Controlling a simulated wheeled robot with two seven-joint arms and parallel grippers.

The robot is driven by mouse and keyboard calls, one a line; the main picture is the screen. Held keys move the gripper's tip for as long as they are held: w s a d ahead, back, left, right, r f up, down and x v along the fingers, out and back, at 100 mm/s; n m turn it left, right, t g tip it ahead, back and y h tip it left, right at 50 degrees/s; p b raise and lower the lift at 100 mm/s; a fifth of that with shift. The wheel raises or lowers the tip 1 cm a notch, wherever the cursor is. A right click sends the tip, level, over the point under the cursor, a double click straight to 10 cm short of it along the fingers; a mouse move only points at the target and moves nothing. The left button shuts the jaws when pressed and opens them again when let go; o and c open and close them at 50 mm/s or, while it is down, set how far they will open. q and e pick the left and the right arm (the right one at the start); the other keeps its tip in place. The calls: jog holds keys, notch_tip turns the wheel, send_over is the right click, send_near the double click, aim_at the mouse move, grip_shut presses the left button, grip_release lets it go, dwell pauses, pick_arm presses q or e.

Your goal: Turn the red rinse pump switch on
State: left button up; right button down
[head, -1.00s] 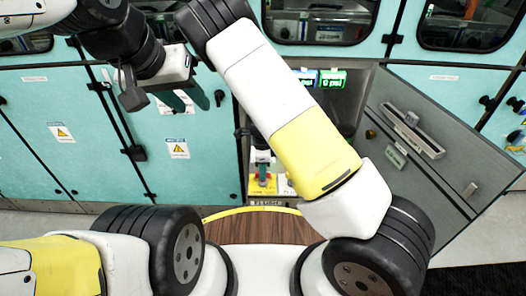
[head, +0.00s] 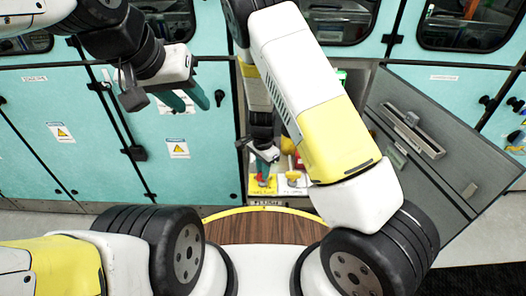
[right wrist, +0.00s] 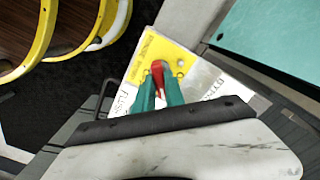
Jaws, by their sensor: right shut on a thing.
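The red switch (right wrist: 158,75) stands on a yellow plate (right wrist: 148,48) in the right wrist view. In the head view the red switch (head: 263,181) shows low in the open cabinet bay, on its yellow plate (head: 257,188). My right gripper (right wrist: 159,82) has its teal fingers on either side of the red switch and is shut on it. In the head view the right gripper (head: 265,162) reaches down to the switch from above, tilted. My left gripper (head: 190,100) hangs in front of the teal cabinet doors, its fingers apart and empty.
A white labelled plate (head: 293,184) with another control lies right of the yellow plate. A grey cabinet door (head: 425,140) stands open on the right. Closed teal doors (head: 60,130) fill the left. My right arm hides much of the bay.

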jog(key=n, duration=0.4)
jog(key=shift+w+n, duration=0.1)
jog(key=shift+n, duration=2.8)
jog(key=c, duration=1.4)
grip_release()
jog(key=shift+r, duration=3.9)
